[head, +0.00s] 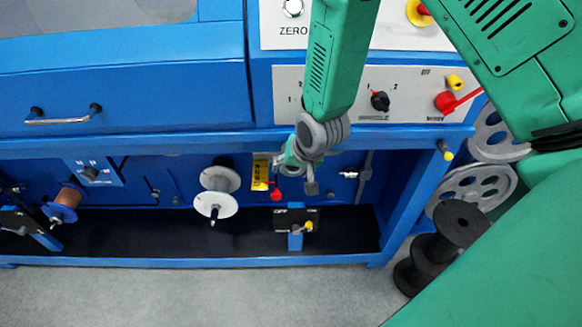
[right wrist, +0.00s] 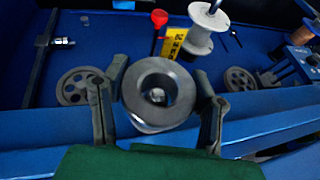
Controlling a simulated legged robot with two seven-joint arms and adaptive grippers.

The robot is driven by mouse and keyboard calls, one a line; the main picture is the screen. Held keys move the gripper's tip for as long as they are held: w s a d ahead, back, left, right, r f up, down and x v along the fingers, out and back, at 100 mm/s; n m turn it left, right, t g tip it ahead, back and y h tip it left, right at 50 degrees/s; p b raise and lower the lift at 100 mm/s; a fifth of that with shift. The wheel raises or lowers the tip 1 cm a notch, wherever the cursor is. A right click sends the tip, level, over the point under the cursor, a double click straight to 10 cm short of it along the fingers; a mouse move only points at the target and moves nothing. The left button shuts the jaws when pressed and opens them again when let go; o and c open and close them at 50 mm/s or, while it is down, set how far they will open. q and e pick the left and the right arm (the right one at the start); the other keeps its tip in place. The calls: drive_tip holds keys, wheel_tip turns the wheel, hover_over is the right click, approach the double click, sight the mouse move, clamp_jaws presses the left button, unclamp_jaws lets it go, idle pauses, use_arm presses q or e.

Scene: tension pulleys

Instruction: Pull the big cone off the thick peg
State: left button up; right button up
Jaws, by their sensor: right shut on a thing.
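In the right wrist view, a grey metal ring-shaped piece (right wrist: 133,88), which looks like the big cone seen end-on, sits between the two fingers of my right gripper (right wrist: 160,108). My right gripper is shut on it. A small bright round end (right wrist: 158,97), perhaps the peg's tip, shows inside its central hole. I cannot tell how far the cone sits along the peg. In the head view my right gripper (head: 296,180) hangs in front of the blue machine's recess. The cone and thick peg cannot be made out clearly there. My left gripper is not in view.
A white spool (head: 214,205) is left of my right gripper, with a yellow label (head: 261,171) and red knob (head: 276,195) close by. A small switch box (head: 297,220) stands below. The blue ledge (head: 190,140) runs above the recess. Black spools (head: 458,223) stand at right.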

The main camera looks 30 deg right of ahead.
idle(0.5)
drive_tip(key=shift+s+a+p, duration=0.35)
drive_tip(key=shift+s, duration=0.2)
drive_tip(key=shift+s+a+p, duration=0.15)
drive_tip(key=shift+s+a, duration=0.15)
drive_tip(key=shift+s, duration=0.2)
drive_tip(key=shift+s+a+p, duration=0.15)
drive_tip(key=shift+s+a, duration=0.1)
drive_tip(key=shift+s, duration=0.2)
drive_tip(key=s+a, duration=0.2)
drive_tip(key=s, duration=0.1)
drive_tip(key=shift+s+a+p, duration=0.1)
drive_tip(key=shift+s+p, duration=0.1)
drive_tip(key=shift+p, duration=0.15)
drive_tip(key=shift+r, duration=0.1)
